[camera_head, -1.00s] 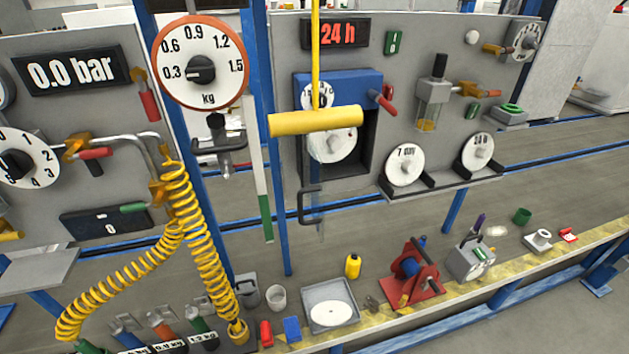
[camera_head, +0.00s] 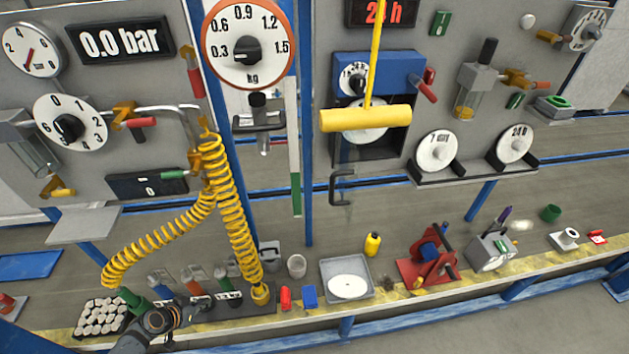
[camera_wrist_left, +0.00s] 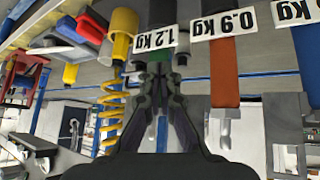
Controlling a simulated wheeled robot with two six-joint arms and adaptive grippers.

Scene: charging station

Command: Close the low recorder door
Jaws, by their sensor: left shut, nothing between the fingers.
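The recorder (camera_head: 405,70) is a blue housing with a dark opening and a white round chart on the back panel. A see-through door with a black handle (camera_head: 342,187) appears to hang below the opening, so it looks open; its clear pane is hard to make out. My left gripper (camera_head: 165,318) is low at the left by the bench edge, far from the door. In the left wrist view its fingers (camera_wrist_left: 160,72) are together and empty, near the 1.2 kg label. My right gripper is not in view.
A yellow bar (camera_head: 365,118) on a yellow rod hangs in front of the recorder. A coiled yellow hose (camera_head: 228,210) stands between my left gripper and the recorder. A grey tray (camera_head: 365,270), a yellow bottle (camera_head: 373,244) and a red winch (camera_head: 430,265) stand on the bench.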

